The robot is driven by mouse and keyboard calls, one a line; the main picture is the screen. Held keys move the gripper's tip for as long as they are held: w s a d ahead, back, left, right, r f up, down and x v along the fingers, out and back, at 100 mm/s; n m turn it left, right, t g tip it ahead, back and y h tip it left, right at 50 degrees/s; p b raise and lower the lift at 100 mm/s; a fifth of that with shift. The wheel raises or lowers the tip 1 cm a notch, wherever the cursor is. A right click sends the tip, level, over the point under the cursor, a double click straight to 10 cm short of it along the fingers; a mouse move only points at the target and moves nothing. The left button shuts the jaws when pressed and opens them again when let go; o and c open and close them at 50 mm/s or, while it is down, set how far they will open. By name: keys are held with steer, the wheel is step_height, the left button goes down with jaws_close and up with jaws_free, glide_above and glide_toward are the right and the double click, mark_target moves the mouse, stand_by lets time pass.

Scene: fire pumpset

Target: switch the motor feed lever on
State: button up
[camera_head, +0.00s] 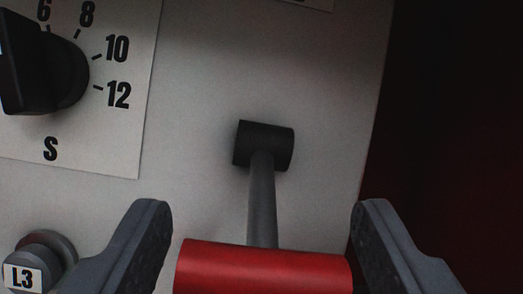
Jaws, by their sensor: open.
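The motor feed lever has a grey rod (262,205) that comes from a black cylindrical pivot (264,146) on a pale panel. The rod runs down in the picture to a red crossbar handle (263,268), which is cut off by the bottom edge. My gripper (262,225) is open, with one dark finger to the left of the red handle and one to the right. Gaps show between the fingers and the handle ends. The lower parts of the fingers are out of frame.
A black rotary knob (42,65) sits at upper left on a dial plate (100,140) marked 6, 8, 10, 12 and S. A round button or lamp labelled L3 (38,265) is at lower left. The panel (320,90) ends at right against a dark red area.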

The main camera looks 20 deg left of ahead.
steer(key=shift+x, duration=1.5)
steer(key=shift+r, duration=0.1)
steer(key=shift+s, duration=0.1)
steer(key=c, duration=1)
